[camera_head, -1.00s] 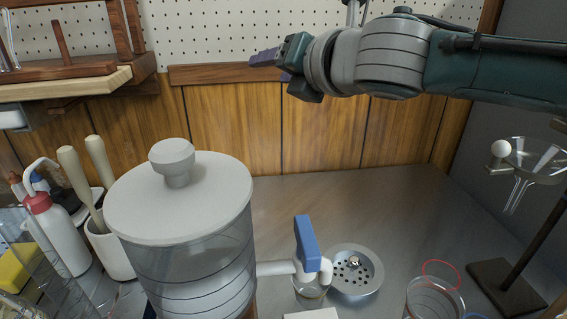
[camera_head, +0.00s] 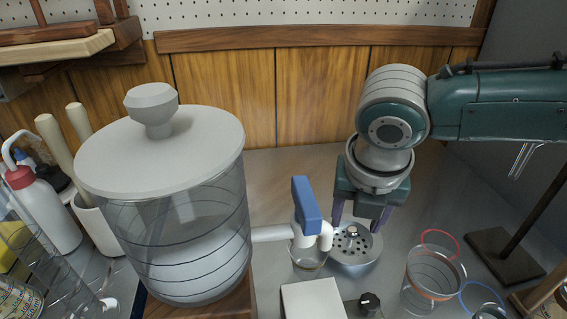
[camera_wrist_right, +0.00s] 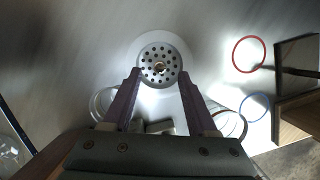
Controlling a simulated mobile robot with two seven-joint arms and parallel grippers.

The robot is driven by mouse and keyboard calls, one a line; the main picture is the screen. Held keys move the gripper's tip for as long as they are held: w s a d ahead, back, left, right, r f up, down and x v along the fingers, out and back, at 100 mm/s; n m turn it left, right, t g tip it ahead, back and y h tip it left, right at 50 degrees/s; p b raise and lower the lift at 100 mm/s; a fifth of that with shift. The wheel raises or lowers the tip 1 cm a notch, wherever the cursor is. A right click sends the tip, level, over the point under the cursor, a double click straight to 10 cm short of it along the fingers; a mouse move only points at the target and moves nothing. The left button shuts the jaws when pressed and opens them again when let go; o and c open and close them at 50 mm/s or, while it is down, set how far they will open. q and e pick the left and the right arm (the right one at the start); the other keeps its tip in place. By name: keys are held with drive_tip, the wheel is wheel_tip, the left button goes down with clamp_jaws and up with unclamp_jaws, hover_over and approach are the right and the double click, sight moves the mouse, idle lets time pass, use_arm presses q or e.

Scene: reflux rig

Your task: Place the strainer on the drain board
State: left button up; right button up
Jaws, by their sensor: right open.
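The strainer (camera_head: 350,240) is a round grey disc with many small holes and a small knob in its middle. It sits inside a wider pale metal ring (camera_head: 357,264) in the steel surface. In the right wrist view the strainer (camera_wrist_right: 161,54) lies just ahead of the fingertips. My right gripper (camera_head: 359,218) points down over the strainer, with purple fingers spread and nothing between them. The right wrist view also shows the open fingers (camera_wrist_right: 159,74), one at each side of the strainer's near edge. The steel board (camera_head: 300,180) surrounds the ring. My left gripper is out of view.
A large lidded glass vessel (camera_head: 190,225) with a blue-handled tap (camera_head: 306,205) stands close left of the strainer. A glass beaker (camera_head: 432,280), a red ring (camera_head: 440,243) and a stand base (camera_head: 505,255) are to the right. The steel behind is bare.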

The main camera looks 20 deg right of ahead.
sight(353, 230)
drive_tip(key=x, duration=0.3)
drive_tip(key=shift+b, duration=0.4)
drive_tip(key=shift+r, duration=0.1)
clamp_jaws()
